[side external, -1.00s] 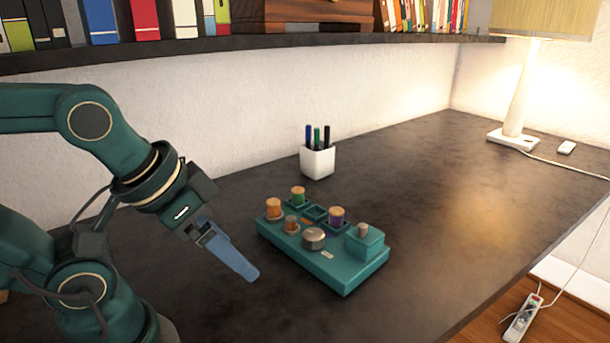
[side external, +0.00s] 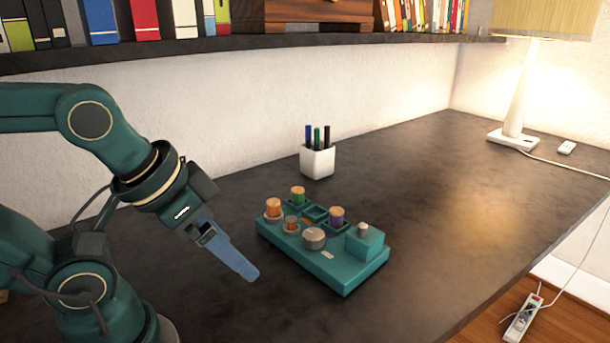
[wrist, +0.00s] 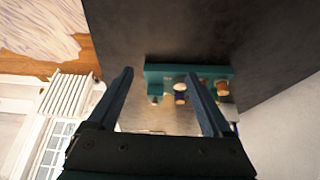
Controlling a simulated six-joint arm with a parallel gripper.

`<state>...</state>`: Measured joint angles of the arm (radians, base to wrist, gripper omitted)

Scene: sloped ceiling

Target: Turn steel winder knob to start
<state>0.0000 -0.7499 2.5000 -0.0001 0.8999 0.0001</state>
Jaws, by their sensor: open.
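A teal winder box (side external: 337,271) sits on the dark desk and carries a round steel knob (side external: 314,238) on its front middle. Spools in orange, green and purple stand around the knob. A teal block with a small peg (side external: 363,240) rises at the box's right end. My gripper (side external: 248,272) is to the left of the box, angled down, apart from it. In the wrist view my gripper (wrist: 163,90) shows two spread blue fingers with nothing between them touching. The box also shows in the wrist view (wrist: 188,71), beyond the fingers; the right finger partly covers it.
A white cup of pens (side external: 318,161) stands behind the box. A lamp (side external: 513,90) and a small white object (side external: 566,148) are at the far right. A shelf of books (side external: 300,39) overhangs the back. The desk right of the box is clear.

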